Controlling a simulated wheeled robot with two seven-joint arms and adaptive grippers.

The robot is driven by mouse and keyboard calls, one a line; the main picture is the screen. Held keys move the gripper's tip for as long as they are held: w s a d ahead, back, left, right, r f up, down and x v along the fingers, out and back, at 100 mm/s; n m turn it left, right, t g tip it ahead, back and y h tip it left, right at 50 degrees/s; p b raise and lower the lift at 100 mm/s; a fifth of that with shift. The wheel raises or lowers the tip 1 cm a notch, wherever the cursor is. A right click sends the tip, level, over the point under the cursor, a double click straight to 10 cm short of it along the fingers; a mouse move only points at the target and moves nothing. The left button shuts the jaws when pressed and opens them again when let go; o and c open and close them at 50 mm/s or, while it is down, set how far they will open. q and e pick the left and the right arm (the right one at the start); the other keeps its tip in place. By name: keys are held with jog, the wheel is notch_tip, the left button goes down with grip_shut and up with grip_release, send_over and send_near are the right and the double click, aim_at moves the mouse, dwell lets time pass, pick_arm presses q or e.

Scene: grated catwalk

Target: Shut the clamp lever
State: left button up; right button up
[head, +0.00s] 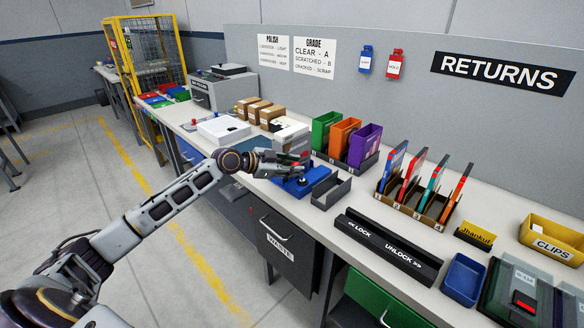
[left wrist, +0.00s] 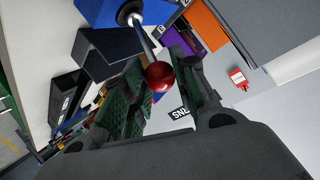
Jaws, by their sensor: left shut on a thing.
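The clamp has a blue base (head: 303,184) on the bench in the head view, and its blue body (left wrist: 98,12) shows at the top of the left wrist view. Its lever is a thin metal rod (left wrist: 143,40) ending in a red ball knob (left wrist: 159,76). My left gripper (head: 298,168) is over the clamp and partly hides it. In the left wrist view, the green-padded fingers of my left gripper (left wrist: 162,88) stand on either side of the knob and are shut on it. My right gripper is not in view.
A dark open tray (head: 331,190) stands just right of the clamp. A black bar (head: 388,248) marked LOCK and UNLOCK lies at the bench's front edge. Coloured bins (head: 364,145) stand behind. A white box (head: 223,130) is to the left.

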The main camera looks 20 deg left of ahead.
pick_arm(q)
jog(key=o, duration=1.1)
jog(key=shift+c, duration=0.2)
jog(key=v, duration=1.2)
dwell(0.8)
dwell(0.6)
